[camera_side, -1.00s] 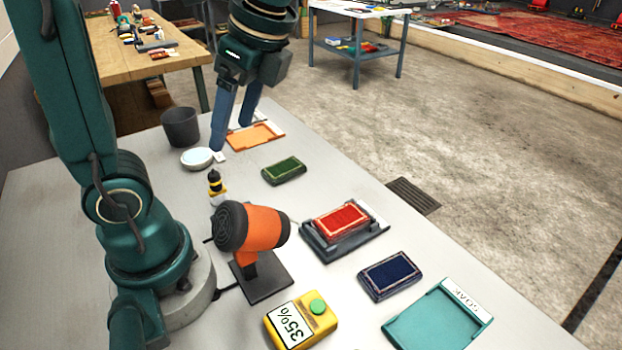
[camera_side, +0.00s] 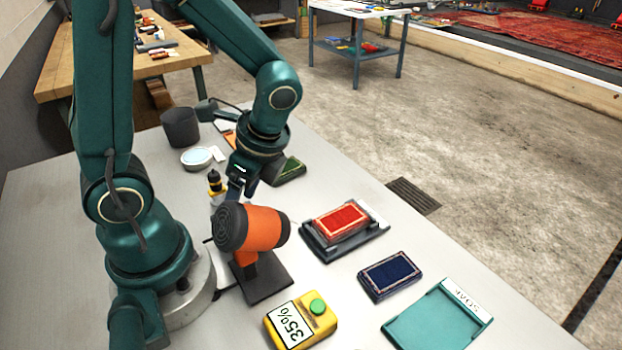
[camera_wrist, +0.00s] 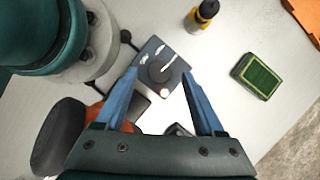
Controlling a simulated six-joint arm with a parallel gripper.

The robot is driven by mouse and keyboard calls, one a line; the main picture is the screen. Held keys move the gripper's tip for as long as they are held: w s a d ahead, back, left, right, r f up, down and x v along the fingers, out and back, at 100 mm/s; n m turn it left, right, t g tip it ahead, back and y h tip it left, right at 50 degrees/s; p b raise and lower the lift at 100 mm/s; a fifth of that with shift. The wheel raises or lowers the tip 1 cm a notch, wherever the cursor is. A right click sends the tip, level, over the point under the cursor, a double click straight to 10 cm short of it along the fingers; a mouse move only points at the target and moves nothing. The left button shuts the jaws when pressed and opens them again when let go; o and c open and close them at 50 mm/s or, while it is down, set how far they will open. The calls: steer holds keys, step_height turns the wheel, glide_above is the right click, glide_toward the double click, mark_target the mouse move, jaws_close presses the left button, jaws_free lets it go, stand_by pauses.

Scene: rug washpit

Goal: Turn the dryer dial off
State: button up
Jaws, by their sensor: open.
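The orange and black dryer (camera_side: 262,228) stands on a dark base on the bench; part of it shows at the lower left in the wrist view (camera_wrist: 62,135). The dial (camera_wrist: 161,68) is a round dark knob on a dark plate with white marks and a small glowing light at its near edge. In the side view the dial is hidden behind the dryer. My gripper (camera_wrist: 160,73) is open, pointing down with its blue fingers on either side of the dial in the wrist view. I cannot tell whether they touch it. In the side view my gripper (camera_side: 238,188) is partly behind the dryer.
A small yellow-and-black bottle (camera_wrist: 203,14) stands close beyond the dial. A green rug sample (camera_wrist: 257,76) lies to the right. In the side view, a red sample on a tray (camera_side: 341,220), a navy sample (camera_side: 390,274), a teal tray (camera_side: 437,318) and a yellow box (camera_side: 300,318) lie nearer.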

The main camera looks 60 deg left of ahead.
steer(key=shift+x, duration=0.95)
jaws_close()
steer(key=shift+n, duration=0.4)
steer(key=n+g+h, duration=0.1)
steer(key=n, duration=0.2)
steer(key=shift+w+a+n, duration=0.1)
steer(key=shift+n, duration=0.3)
steer(key=n+h, duration=0.1)
steer(key=n, duration=0.1)
steer(key=n+g+h, duration=0.1)
steer(key=n, duration=0.2)
steer(key=shift+a+r+n, duration=0.1)
steer(key=shift+a+n, duration=0.05)
steer(key=shift+n, duration=0.15)
steer(key=n+h, duration=0.2)
steer(key=n, duration=0.3)
steer(key=shift+a, duration=0.15)
steer(key=shift+n+t+h, duration=0.35)
steer(key=shift+n+h, duration=0.1)
steer(key=shift+n, duration=0.75)
steer(key=shift+n+t+h, duration=0.35)
steer(key=shift+n+h, duration=0.1)
steer(key=shift+n, duration=0.75)
